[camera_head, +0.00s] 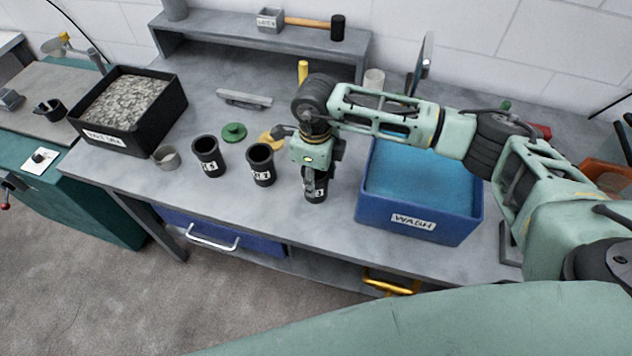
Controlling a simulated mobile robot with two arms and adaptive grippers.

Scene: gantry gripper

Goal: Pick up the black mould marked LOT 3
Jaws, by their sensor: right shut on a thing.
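The black mould with a 3 on its white label (318,194) stands upright at the front of the grey bench, left of the blue wash tub. My right gripper (315,180) comes down over it from above and is shut on it. The gripper hides the mould's upper part, and I cannot tell whether its base touches the bench. Two similar black moulds stand to its left: one in the middle (261,165) and one further left (209,157), both upright with white labels. My left gripper is not in view.
The blue WASH tub (418,222) stands close to the right of the held mould. A black crate of grey pieces (128,108) is at the left. A green disc (234,132) and a metal bar (244,99) lie behind the moulds. A raised shelf (230,38) runs along the back.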

